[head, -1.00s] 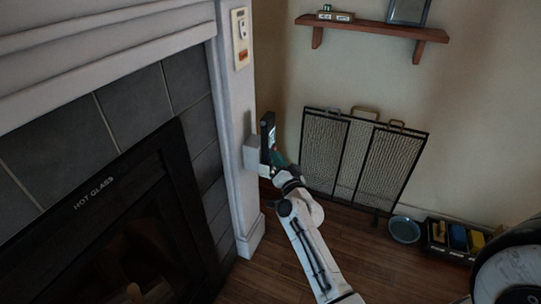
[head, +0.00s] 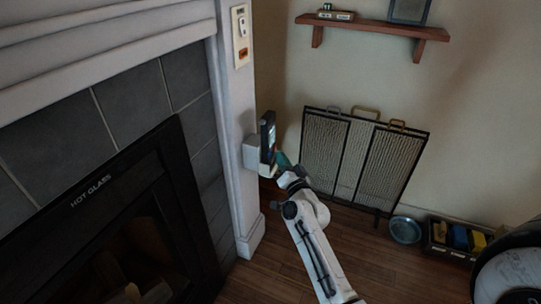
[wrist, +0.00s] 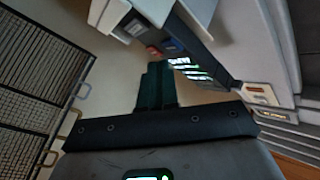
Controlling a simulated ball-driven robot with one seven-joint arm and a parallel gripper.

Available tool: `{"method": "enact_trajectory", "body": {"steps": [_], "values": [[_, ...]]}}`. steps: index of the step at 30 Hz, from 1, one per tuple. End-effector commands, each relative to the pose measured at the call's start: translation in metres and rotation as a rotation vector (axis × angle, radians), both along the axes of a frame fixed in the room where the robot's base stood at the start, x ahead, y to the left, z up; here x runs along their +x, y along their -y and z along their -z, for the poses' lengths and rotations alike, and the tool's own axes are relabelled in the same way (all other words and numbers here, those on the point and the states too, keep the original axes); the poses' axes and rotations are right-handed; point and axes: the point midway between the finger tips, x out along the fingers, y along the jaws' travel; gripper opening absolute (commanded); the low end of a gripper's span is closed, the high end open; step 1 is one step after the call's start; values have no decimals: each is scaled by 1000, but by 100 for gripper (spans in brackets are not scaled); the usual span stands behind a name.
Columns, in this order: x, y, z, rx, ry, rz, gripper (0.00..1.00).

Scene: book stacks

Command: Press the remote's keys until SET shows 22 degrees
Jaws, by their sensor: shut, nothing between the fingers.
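The remote (head: 267,136) is a dark upright slab in a white holder (head: 252,156) on the side of the white fireplace pillar. In the head view it is seen nearly edge-on, so its keys and SET reading cannot be read. In the wrist view the remote (wrist: 208,70) slants across the upper middle, with bright, unreadable markings on its face. My gripper (head: 281,159) is just right of the remote's lower part. Its green fingers (wrist: 155,70) are shut and empty in the wrist view, with the tips close to the remote; I cannot tell whether they touch it.
A black mesh fire screen (head: 360,160) stands behind my gripper against the wall. A wall plate with a switch (head: 240,36) is higher on the pillar. A wooden shelf (head: 372,27) hangs above. A round bowl (head: 405,230) and a box of coloured items (head: 458,237) are on the floor.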

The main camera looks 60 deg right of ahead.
Motion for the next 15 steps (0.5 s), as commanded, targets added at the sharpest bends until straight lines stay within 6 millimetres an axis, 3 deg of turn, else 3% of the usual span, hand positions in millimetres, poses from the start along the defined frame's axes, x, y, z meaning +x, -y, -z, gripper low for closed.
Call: {"method": "enact_trajectory", "body": {"steps": [15], "values": [[-43, 4, 3, -1, 2, 3, 0]]}}
